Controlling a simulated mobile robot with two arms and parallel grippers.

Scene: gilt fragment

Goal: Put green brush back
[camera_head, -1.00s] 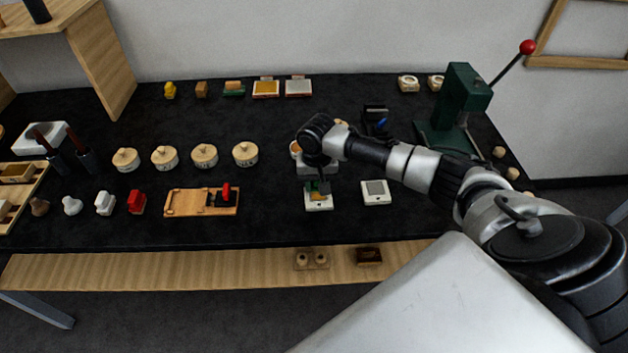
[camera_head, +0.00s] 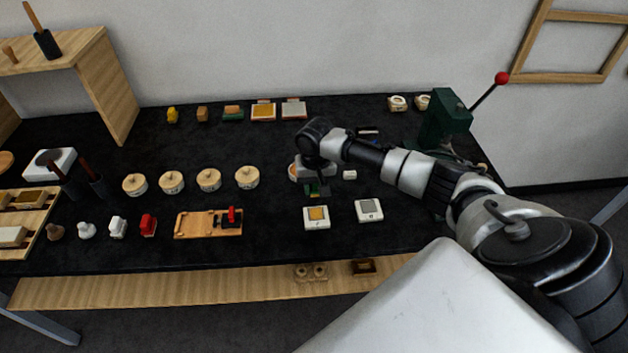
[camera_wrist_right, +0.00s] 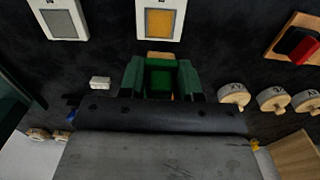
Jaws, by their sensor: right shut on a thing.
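My right gripper (camera_head: 317,188) is shut on the green brush (camera_wrist_right: 160,79), whose wooden end shows beyond the green part in the right wrist view. In the head view the green brush (camera_head: 318,190) shows small below my wrist, partly hidden by it. It is just behind the white tile with a gold square (camera_head: 317,216), which also shows in the right wrist view (camera_wrist_right: 161,18), and looks clear of it. My left gripper is not in view.
A white tile with a grey square (camera_head: 369,210) lies to the right, with a small white block (camera_head: 350,175) behind. Several round wooden pots (camera_head: 209,179) stand left. A green press (camera_head: 446,118) stands at back right. Small blocks and tiles (camera_head: 263,109) line the back edge.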

